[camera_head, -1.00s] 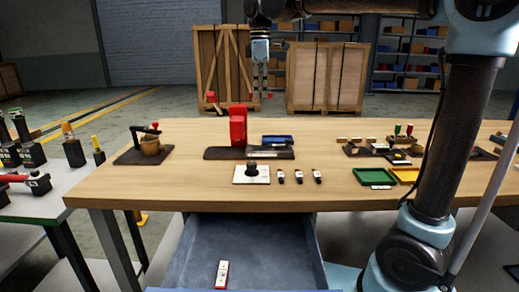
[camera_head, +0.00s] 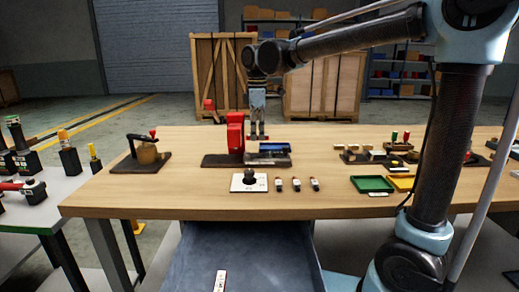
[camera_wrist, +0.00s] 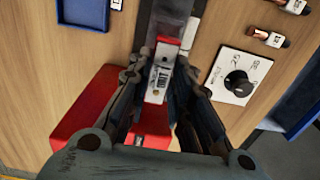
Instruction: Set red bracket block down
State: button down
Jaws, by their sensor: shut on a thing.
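My gripper (camera_head: 258,132) is over the table, beside the tall red upright and just above the blue tray. In the wrist view its fingers (camera_wrist: 165,85) are closed on a small block with a red top end and a white lettered face, which I take as the red bracket block (camera_wrist: 168,48). Its lower part is hidden between the fingers. I cannot tell whether it touches the surface beneath. The tall red upright (camera_head: 235,135) stands on a dark base (camera_head: 222,160); its red body also shows in the wrist view (camera_wrist: 85,125).
The blue tray (camera_head: 274,147) lies right of the upright. A white dial plate (camera_head: 238,186) and several small labelled pieces (camera_head: 296,184) are in front. Green (camera_head: 372,184) and yellow trays are at right. An open drawer (camera_head: 250,250) is below. Bare wood lies between.

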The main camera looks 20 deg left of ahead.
aim_at(258, 156)
jog(key=shift+f, duration=3)
jog(key=c, duration=1.4)
grip_release()
jog(key=shift+f, duration=0.1)
jog(key=shift+c, duration=0.2)
notch_tip(258, 156, up, 12)
jog(key=shift+r, duration=0.15)
jog(key=shift+s, duration=0.15)
